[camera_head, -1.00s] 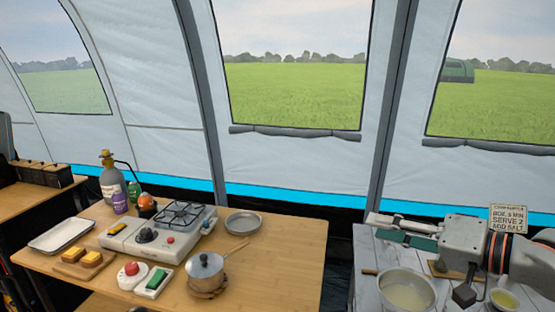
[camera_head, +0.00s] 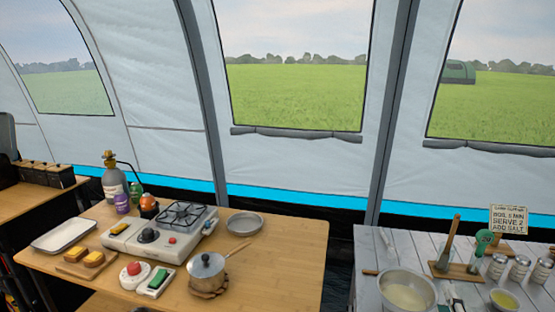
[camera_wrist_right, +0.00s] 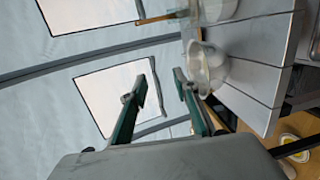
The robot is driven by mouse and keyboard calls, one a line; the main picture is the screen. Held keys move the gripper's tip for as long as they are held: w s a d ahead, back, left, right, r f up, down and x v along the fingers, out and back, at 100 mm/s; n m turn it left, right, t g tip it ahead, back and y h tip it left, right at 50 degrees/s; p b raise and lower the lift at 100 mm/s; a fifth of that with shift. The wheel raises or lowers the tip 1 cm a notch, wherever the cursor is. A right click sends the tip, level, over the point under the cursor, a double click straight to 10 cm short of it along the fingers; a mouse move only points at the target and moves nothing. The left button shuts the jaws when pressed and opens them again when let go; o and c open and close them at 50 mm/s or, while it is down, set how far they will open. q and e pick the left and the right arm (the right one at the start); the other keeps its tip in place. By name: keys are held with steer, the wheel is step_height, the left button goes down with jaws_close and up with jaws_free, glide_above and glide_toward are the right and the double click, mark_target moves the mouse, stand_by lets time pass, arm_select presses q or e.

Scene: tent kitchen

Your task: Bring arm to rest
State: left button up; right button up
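My right gripper (camera_head: 453,297) shows only as a small part at the bottom edge of the head view, just right of the large pot (camera_head: 407,291). In the right wrist view the two green-padded fingers of this gripper (camera_wrist_right: 166,68) stand apart with nothing between them. A pale pot (camera_wrist_right: 206,66) shows just beyond the right finger there. Most of my right arm is out of the head view. My left gripper is in neither view.
The grey plank table (camera_head: 385,243) holds a wooden stand (camera_head: 455,271) with utensils, several shakers (camera_head: 518,268), a small yellow-filled bowl (camera_head: 504,300) and a recipe sign (camera_head: 508,219). The wooden table (camera_head: 285,262) holds a stove (camera_head: 160,233), a saucepan (camera_head: 206,266) and a tray (camera_head: 62,236).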

steer(key=s+d+f+m+g+y, duration=0.1)
steer(key=s+f+m+g, duration=0.3)
steer(key=s+f, duration=0.5)
steer(key=s+f+m+g, duration=0.35)
steer(key=s+f, duration=0.25)
steer(key=f, duration=0.5)
steer(key=a+f+m+t+y+b, duration=0.2)
steer(key=a+f+y, duration=0.5)
steer(key=a+f, duration=0.8)
steer(key=shift+w+a+f+b, duration=0.25)
steer(key=shift+w+f+b, duration=0.2)
steer(key=shift+f, duration=0.2)
steer(key=shift+m, duration=0.25)
